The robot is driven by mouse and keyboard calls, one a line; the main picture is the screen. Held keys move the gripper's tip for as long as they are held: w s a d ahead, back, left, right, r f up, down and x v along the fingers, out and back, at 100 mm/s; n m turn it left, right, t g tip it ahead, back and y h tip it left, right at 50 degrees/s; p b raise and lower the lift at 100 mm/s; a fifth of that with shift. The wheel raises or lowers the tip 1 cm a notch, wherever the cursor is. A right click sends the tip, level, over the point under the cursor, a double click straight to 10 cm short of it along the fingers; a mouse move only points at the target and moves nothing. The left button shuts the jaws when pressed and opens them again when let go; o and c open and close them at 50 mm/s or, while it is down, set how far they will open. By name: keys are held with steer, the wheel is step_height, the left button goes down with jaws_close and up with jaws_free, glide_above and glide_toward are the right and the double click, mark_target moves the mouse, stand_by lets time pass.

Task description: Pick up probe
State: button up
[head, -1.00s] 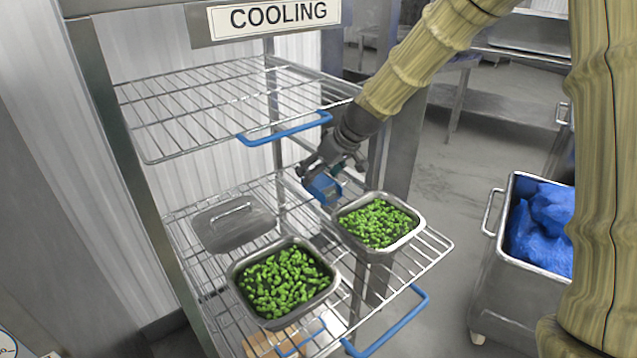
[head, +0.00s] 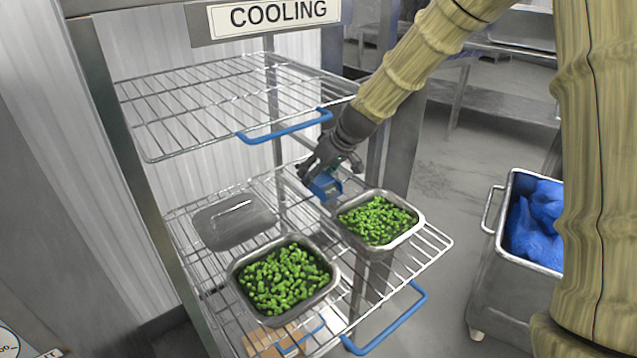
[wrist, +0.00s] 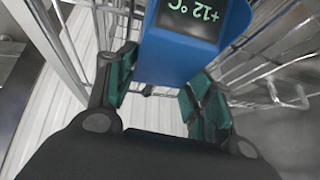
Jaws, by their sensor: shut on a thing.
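The probe (head: 324,188) is a blue block-shaped device. In the wrist view the probe (wrist: 180,50) shows a dark display reading +12 °C in green. My gripper (head: 335,171) is at the probe, above the shelf and just behind the right-hand pan. In the wrist view the green finger pads of my gripper (wrist: 163,92) lie on either side of the probe's lower part, shut on it. The probe's lower end is hidden behind the right pan in the head view, so I cannot tell whether it touches anything.
Two metal pans of green vegetables, left (head: 333,287) and right (head: 418,231), stand on the wire shelf (head: 425,255). A metal lid (head: 215,232) lies behind the left pan. An upper wire rack (head: 180,105) is at left. A bin (head: 500,280) with blue bags stands right.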

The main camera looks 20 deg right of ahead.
steer(key=shift+s+d+r, duration=0.15)
steer(key=shift+s+r, duration=0.05)
steer(key=shift+r, duration=0.05)
steer(key=shift+c, duration=1.1)
steer(key=shift+s+d+r+b, duration=0.15)
steer(key=shift+s+r+b, duration=0.05)
steer(key=shift+b, duration=0.1)
steer(key=s+d+r+b, duration=0.3)
steer(key=s+d+r, duration=0.45)
steer(key=s, duration=0.25)
steer(key=r+p, duration=0.5)
steer(key=shift+s+d+r, duration=0.15)
steer(key=shift+s+r, duration=0.05)
steer(key=shift+r, duration=0.1)
